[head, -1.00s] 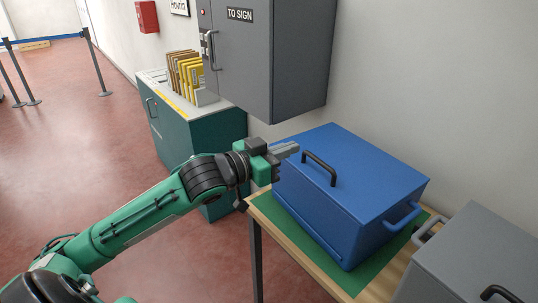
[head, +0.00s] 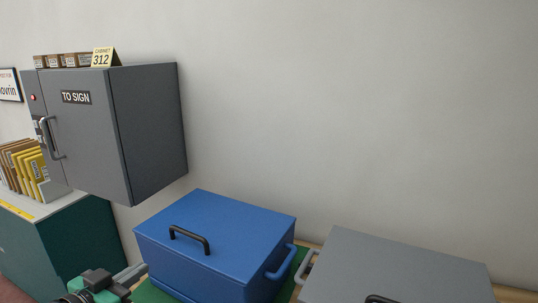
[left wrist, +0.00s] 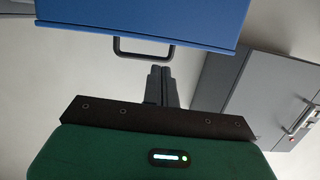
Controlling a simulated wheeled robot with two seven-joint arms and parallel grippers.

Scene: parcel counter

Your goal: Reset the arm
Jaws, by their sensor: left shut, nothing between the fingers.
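My left gripper (head: 132,274) shows at the bottom left of the head view, at the left side of the blue box (head: 225,228). In the left wrist view its fingers (left wrist: 160,86) are together with nothing between them. The blue box has a closed lid with a black handle (head: 189,238) and a blue side handle. In the left wrist view the blue box (left wrist: 140,14) is at the top, with a dark handle in front of the fingertips. I cannot tell whether fingers and handle touch. My right gripper is not in view.
A grey wall cabinet (head: 140,130) marked "TO SIGN" hangs at the left. A grey box (head: 400,270) stands right of the blue one. A green cabinet (head: 85,245) with folders (head: 30,170) is at the far left. The wall above the boxes is bare.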

